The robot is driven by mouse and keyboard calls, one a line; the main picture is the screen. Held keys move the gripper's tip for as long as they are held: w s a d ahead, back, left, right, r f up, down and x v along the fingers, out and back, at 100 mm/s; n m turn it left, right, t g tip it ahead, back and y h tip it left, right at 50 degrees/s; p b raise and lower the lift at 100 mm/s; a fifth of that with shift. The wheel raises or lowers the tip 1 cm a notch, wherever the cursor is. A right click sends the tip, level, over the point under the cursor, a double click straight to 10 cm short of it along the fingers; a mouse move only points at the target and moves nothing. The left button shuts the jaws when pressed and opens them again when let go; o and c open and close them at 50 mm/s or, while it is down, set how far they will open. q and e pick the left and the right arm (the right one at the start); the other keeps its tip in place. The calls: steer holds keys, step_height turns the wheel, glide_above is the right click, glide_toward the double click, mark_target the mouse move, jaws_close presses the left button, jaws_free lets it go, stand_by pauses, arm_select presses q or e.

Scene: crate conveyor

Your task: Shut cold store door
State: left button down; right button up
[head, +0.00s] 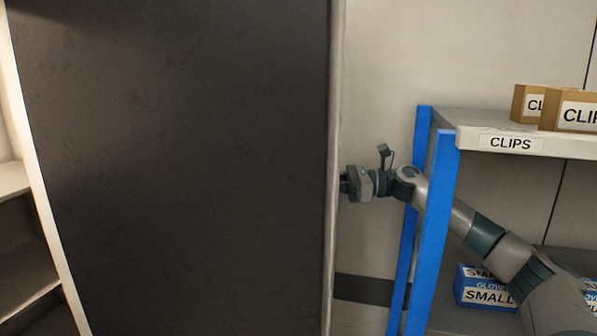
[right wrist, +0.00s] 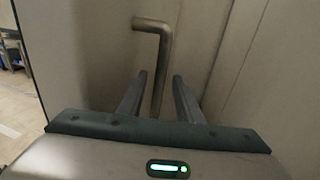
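The cold store door (head: 185,170) stands open in the head view, a large dark panel with a pale right edge. My right gripper (head: 344,186) is at that edge at mid height, its fingertips hidden behind the door. In the right wrist view, a bent metal handle (right wrist: 153,27) is on a pale surface, and its upright bar runs down between the two fingers. The right gripper (right wrist: 158,82) is open there, with a gap on both sides of the bar. I cannot tell how deep the bar sits between the fingers. My left gripper is not in view.
A blue-framed shelf rack (head: 436,230) stands close to my right arm, with clip boxes (head: 570,110) on top and blue glove boxes (head: 486,288) below. Shelves (head: 15,190) show at the far left past the door. Open floor (right wrist: 18,100) shows left in the wrist view.

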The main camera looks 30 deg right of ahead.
mark_target(289, 197)
steer(key=shift+p+x, duration=0.35)
steer(key=shift+x, duration=0.65)
steer(key=shift+c, duration=0.3)
jaws_close()
steer(key=s+a+b, duration=0.3)
steer(key=s+a, duration=0.3)
steer(key=shift+s+a+f, duration=0.1)
steer(key=shift+s, duration=0.05)
steer(key=shift+s+a, duration=0.25)
steer(key=shift+a, duration=0.1)
steer(key=shift+d, duration=0.1)
